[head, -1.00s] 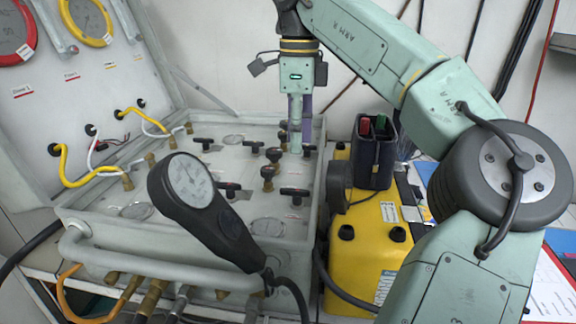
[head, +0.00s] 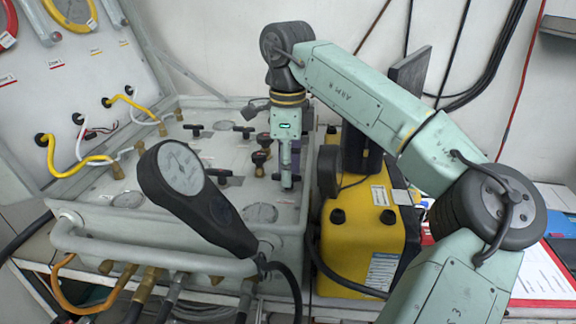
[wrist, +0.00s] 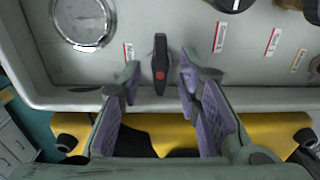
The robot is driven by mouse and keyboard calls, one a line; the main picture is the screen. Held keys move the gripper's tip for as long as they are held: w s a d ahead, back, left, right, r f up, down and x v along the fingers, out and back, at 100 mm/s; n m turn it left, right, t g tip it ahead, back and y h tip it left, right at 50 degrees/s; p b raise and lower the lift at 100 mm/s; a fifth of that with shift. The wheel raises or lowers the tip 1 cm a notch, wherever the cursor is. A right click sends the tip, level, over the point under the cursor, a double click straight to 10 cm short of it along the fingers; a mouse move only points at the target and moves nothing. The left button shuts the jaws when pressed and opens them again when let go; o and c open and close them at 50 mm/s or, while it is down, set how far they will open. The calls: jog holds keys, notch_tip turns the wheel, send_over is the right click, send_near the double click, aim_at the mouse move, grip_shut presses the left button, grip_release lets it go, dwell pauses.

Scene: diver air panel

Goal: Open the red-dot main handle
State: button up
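The red-dot main handle (wrist: 160,64) is a black lever with a red dot near its lower end in the wrist view. It points up and down in that picture, on the pale panel face. My gripper (wrist: 157,80) is open, with one purple-padded finger on each side of the handle and visible gaps between. The handle appears untouched. In the head view my gripper (head: 286,176) points down at the right front part of the panel and largely hides the handle there.
A round gauge (wrist: 84,20) lies left of the handle. Other dark knobs (wrist: 233,4) sit to the right. A handheld gauge (head: 185,180) stands in front of the panel (head: 180,225). A yellow case (head: 350,245) stands right of it.

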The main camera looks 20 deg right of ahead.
grip_shut()
dwell(0.3)
dwell(0.5)
jog(key=n, duration=0.3)
jog(key=shift+n, duration=0.4)
jog(key=n, duration=0.4)
jog(key=shift+n, duration=0.3)
jog(key=n, duration=0.4)
jog(key=shift+s, duration=0.1)
jog(key=n, duration=0.4)
jog(key=shift+n, duration=0.6)
